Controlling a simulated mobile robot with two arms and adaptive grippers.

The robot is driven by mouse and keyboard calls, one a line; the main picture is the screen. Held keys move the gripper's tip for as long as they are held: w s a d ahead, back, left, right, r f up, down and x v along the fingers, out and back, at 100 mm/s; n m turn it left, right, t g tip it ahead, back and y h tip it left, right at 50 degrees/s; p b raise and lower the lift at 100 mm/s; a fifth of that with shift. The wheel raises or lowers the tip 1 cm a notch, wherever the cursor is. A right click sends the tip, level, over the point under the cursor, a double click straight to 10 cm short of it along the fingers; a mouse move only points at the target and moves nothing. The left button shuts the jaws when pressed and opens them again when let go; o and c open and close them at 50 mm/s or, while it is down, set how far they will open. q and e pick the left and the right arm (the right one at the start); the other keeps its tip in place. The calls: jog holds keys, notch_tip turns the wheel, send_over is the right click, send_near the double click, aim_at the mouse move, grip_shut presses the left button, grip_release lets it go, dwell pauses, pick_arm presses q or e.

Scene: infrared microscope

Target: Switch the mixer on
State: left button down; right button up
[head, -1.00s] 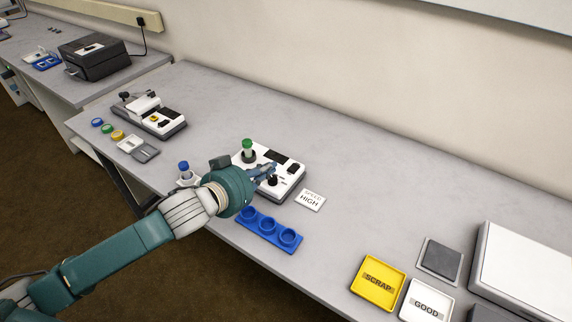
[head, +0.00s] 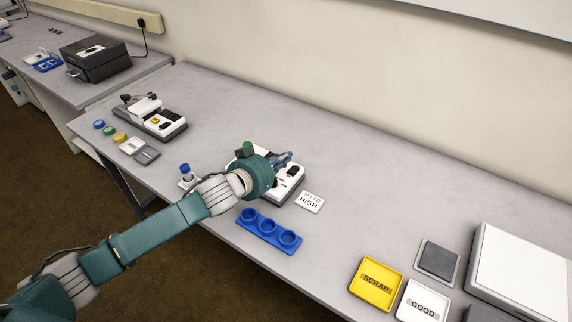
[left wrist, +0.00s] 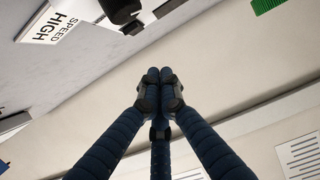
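The mixer (head: 284,193) is a white box with black panels in the middle of the bench. A green-capped tube (head: 247,148) stands at its left. My left gripper (head: 288,157) is over the mixer's back part, and its hand hides much of the top. In the left wrist view the gripper's dark blue fingers (left wrist: 160,76) are together at the tips, with nothing visible between them. A black knob-like part (left wrist: 122,8) shows at the top edge there, apart from the fingers. The switch state cannot be told. My right gripper is not in view.
A "SPEED HIGH" card (head: 309,202) lies right of the mixer. A blue three-hole rack (head: 268,233) is in front, and a blue-capped tube (head: 185,170) stands to the left. Yellow "SCRAP" (head: 376,284) and white "GOOD" (head: 423,303) trays lie at lower right. The bench behind is clear.

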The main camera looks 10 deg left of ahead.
aim_at(286, 177)
pick_arm(q)
jog(key=shift+x, duration=0.95)
notch_tip(286, 177, down, 3)
jog(key=shift+s+r+p, duration=0.15)
jog(key=shift+r+p, duration=0.05)
jog(key=shift+p, duration=0.2)
jog(key=shift+s+a+f, duration=0.15)
jog(key=shift+f, duration=0.5)
jog(key=shift+f, duration=0.1)
